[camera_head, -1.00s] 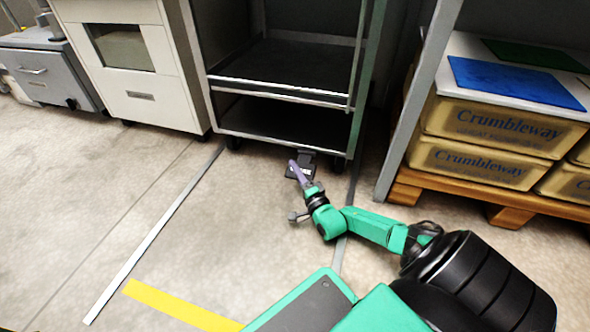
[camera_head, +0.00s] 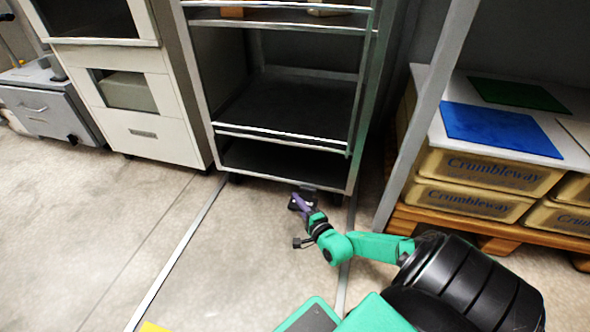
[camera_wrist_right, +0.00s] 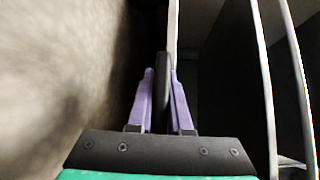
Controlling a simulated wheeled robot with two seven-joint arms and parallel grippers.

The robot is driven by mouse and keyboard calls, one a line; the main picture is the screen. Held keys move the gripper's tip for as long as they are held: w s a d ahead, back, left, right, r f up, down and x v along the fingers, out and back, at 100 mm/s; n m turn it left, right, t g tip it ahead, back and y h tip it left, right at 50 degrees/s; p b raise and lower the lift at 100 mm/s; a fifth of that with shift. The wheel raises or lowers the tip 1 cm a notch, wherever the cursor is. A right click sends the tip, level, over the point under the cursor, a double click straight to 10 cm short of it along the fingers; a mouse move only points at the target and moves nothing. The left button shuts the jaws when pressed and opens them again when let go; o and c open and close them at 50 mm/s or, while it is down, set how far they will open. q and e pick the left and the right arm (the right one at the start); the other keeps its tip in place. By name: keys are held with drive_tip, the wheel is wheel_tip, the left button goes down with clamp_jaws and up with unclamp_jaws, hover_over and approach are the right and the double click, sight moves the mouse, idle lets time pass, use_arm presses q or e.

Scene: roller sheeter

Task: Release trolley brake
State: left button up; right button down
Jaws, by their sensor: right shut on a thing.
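The trolley is a tall metal rack (camera_head: 285,135) with dark shelves and pale rails. A small dark brake pedal (camera_head: 308,189) sits low at its front bottom edge, close to the floor. My right gripper (camera_head: 297,202) is at the pedal. In the right wrist view, its two purple fingers (camera_wrist_right: 161,100) are shut on a dark upright bar, which appears to be the brake pedal (camera_wrist_right: 162,75). The gripper partly hides the pedal in the head view. My left gripper is not in view.
A pallet (camera_head: 480,225) with yellow Crumbleway crates (camera_head: 490,170) stands right of the trolley, behind a grey post (camera_head: 425,125). A white cabinet (camera_head: 150,135) stands close on the left. The floor (camera_head: 110,235) in front is open, with painted lines.

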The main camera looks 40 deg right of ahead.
drive_tip(key=shift+w+d+r+m+g+p, duration=0.1)
drive_tip(key=shift+r+m+g+p, duration=0.35)
drive_tip(key=shift+r+p, duration=0.25)
drive_tip(key=shift+w+d+r, duration=0.15)
drive_tip(key=shift+d+r, duration=0.05)
drive_tip(key=shift+r, duration=0.05)
drive_tip(key=c, duration=1.1)
unclamp_jaws()
drive_tip(key=shift+c, duration=0.2)
drive_tip(key=o, duration=0.3)
drive_tip(key=shift+r, duration=0.15)
